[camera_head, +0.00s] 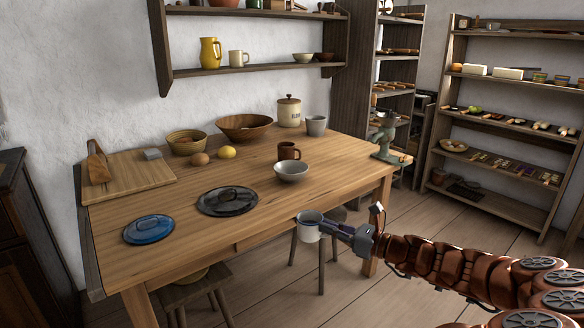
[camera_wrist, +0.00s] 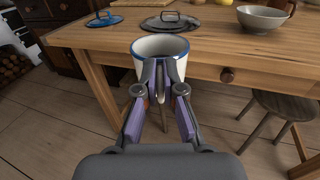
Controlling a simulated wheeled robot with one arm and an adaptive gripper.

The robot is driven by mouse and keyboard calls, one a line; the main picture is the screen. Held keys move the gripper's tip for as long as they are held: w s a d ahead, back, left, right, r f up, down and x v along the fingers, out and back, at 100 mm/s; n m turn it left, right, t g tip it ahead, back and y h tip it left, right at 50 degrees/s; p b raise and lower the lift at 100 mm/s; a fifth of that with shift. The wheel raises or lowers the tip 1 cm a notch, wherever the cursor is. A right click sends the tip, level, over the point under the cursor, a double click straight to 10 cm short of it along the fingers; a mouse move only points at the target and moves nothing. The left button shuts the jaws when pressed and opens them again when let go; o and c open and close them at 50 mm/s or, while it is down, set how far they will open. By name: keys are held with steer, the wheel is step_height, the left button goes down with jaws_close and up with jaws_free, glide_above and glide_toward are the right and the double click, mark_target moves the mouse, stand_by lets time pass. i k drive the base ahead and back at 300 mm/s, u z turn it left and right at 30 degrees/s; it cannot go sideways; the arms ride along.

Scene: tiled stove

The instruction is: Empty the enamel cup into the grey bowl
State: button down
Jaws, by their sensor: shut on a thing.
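The enamel cup (camera_head: 308,228) is white with a blue rim and hangs in the air just off the table's front edge. It looks upright. My gripper (camera_head: 334,229) is shut on it from the right. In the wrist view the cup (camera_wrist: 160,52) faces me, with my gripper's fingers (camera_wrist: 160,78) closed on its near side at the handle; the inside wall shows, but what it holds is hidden. The grey bowl (camera_head: 291,171) stands on the table near its front right, beyond the cup. It also shows at the upper right of the wrist view (camera_wrist: 262,20).
A brown mug (camera_head: 288,151) stands right behind the grey bowl. Dark (camera_head: 226,201) and blue (camera_head: 149,229) pot lids lie on the table (camera_head: 275,215) to the left. Stools (camera_head: 196,287) stand under its front edge. The tabletop between dark lid and bowl is clear.

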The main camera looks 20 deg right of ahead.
mark_target(290, 172)
steer(key=i, duration=0.95)
